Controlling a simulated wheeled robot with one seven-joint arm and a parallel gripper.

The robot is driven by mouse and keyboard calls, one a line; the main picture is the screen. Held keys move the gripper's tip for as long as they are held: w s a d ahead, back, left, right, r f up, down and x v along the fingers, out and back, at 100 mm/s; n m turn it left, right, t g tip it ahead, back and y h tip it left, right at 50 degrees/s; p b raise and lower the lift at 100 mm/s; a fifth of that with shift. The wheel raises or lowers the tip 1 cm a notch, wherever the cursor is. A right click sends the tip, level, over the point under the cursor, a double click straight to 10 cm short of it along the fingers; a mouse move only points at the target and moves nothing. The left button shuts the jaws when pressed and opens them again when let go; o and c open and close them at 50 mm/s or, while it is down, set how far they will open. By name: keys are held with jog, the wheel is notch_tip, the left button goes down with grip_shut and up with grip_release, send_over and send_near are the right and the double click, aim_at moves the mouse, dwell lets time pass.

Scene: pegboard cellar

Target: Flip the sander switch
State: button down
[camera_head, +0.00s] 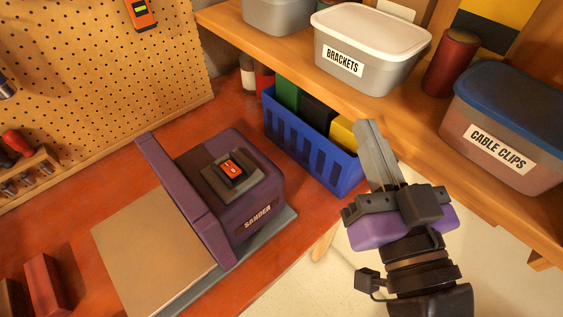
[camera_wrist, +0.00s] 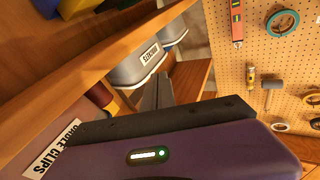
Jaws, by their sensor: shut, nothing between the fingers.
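The purple sander (camera_head: 240,185), labelled SANDER, stands on the red-brown workbench. Its orange-red rocker switch (camera_head: 232,169) sits on a grey plate on top; I cannot tell which side is pressed. My gripper (camera_head: 366,128) is to the right of the sander, past the blue basket, in front of the shelf. Its fingers are together and empty, pointing up in the head view. In the wrist view my gripper's fingers (camera_wrist: 157,90) point toward the shelf bins, and the sander is not visible there.
A blue basket (camera_head: 305,145) with folders stands between sander and gripper. The shelf holds a BRACKETS bin (camera_head: 370,50), a red can (camera_head: 451,62) and a CABLE CLIPS bin (camera_head: 510,125). A pegboard (camera_head: 95,75) is behind the bench (camera_head: 85,205). The space above the sander looks clear.

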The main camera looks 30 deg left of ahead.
jog(key=s+a+r+n+g+y, duration=0.3)
jog(key=a+r+n+g, duration=0.25)
jog(key=a, duration=0.35)
jog(key=n+g+h+p, duration=0.1)
jog(key=n+g+h, duration=0.15)
jog(key=g, duration=0.35)
send_over(242, 183)
jog(key=shift+t+y, duration=0.25)
notch_tip(242, 183, down, 12)
jog(key=shift+f, duration=0.1)
notch_tip(242, 183, down, 3)
jog(key=shift+a+p, duration=0.1)
jog(key=shift+p, duration=0.25)
jog(key=shift+f, duration=0.65)
